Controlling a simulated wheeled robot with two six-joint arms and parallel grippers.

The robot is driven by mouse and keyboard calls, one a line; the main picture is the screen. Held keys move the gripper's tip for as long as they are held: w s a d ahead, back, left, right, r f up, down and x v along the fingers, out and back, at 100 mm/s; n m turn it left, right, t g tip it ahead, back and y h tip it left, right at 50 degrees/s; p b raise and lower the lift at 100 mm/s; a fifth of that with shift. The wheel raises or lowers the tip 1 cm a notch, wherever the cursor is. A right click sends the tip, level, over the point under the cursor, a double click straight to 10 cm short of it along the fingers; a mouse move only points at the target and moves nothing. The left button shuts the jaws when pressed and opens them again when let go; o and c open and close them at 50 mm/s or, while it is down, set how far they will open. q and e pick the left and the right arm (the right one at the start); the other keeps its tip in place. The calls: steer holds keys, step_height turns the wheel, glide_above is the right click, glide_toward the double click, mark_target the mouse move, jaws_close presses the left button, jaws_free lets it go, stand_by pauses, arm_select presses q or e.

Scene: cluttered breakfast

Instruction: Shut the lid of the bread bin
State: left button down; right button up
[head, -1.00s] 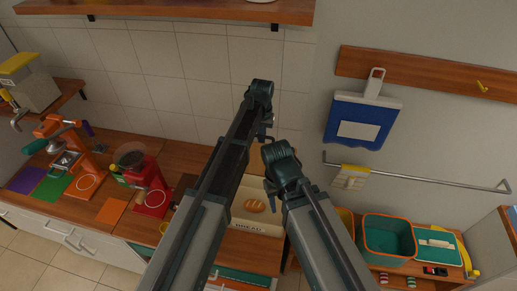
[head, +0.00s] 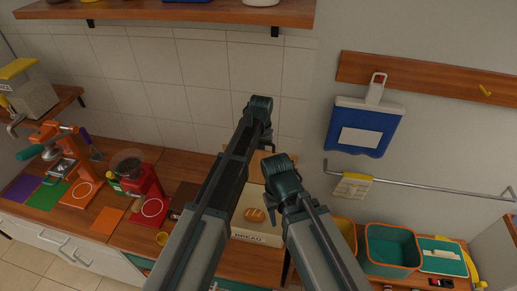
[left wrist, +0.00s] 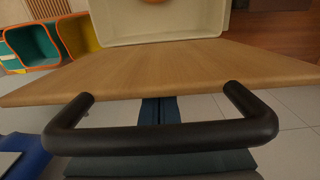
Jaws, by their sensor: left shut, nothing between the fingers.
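The bread bin (head: 246,239) is a cream box on the counter with "BREAD" on its front and a loaf (head: 255,215) inside. Its wooden lid (left wrist: 160,70) stands raised, with the bin's open inside (left wrist: 125,30) beyond it in the left wrist view. A black bar handle (left wrist: 160,137) is on the lid's near side. My left gripper (left wrist: 160,110) is shut and empty, close to the handle and partly hidden behind it; I cannot tell whether it touches. In the head view my arms cover much of the lid.
A red grinder (head: 143,185) and an orange press (head: 62,170) stand left of the bin. A teal bin with orange rim (head: 392,245) stands to the right. A blue board (head: 362,128) and a towel rail (head: 430,182) hang on the wall.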

arm_select(q)
steer(key=shift+s+a, duration=0.25)
steer(key=shift+s, duration=1.05)
steer(key=shift+s+a+f, duration=0.15)
steer(key=shift+s, duration=0.5)
steer(key=shift+s+a+f, duration=0.1)
steer(key=shift+s, duration=0.55)
steer(key=shift+s+a+f+b, duration=0.15)
steer(key=shift+s+f+b, duration=0.1)
steer(key=shift+s+b, duration=0.25)
steer(key=shift+s+a+f+b, duration=0.1)
steer(key=shift+s+f+b, duration=0.15)
steer(key=shift+s, duration=0.45)
